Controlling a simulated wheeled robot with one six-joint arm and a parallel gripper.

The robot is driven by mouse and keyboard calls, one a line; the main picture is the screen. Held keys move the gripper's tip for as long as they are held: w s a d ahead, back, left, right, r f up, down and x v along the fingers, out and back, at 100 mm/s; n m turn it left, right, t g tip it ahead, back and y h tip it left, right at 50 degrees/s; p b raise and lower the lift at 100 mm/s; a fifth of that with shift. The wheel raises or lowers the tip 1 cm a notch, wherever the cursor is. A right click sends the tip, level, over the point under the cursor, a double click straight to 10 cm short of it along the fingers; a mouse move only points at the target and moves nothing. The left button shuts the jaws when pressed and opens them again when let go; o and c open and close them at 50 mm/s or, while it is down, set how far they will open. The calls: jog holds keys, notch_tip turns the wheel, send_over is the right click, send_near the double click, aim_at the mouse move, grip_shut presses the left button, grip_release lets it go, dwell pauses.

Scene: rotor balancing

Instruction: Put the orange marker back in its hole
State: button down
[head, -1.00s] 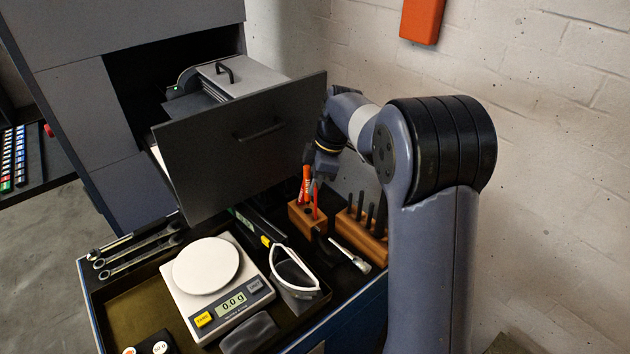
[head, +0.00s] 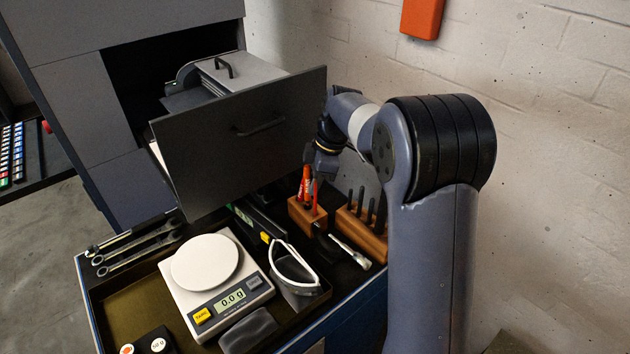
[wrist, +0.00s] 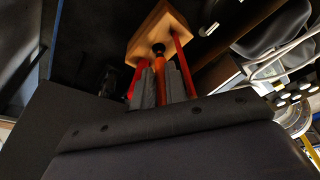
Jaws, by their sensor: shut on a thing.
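The orange marker (wrist: 163,69) is between my fingers in the wrist view, its dark end toward the wooden block (wrist: 144,40). My gripper (wrist: 165,88) is shut on it. The dark end lies at the block's face between two red markers (wrist: 181,50); I cannot tell whether it is in a hole. In the head view the small wooden block (head: 307,222) stands on the bench, with orange-red markers (head: 306,186) upright at it. My gripper (head: 321,168) is just above them, its fingertips partly hidden.
A second wooden block (head: 362,236) with dark-handled tools stands close on the right. An open drawer front (head: 240,140) is close on the left.

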jog(key=shift+f+b, duration=1.15)
jog(key=shift+f, duration=0.6)
jog(key=c, duration=1.3)
grip_release()
jog(key=shift+c, duration=0.2)
jog(key=b+v, duration=0.1)
jog(key=v, duration=1)
jog(key=p+x, duration=0.1)
jog(key=x, duration=0.9)
jog(key=shift+a+f, duration=0.1)
jog(key=shift+f, duration=0.1)
jog(key=shift+r, duration=0.1)
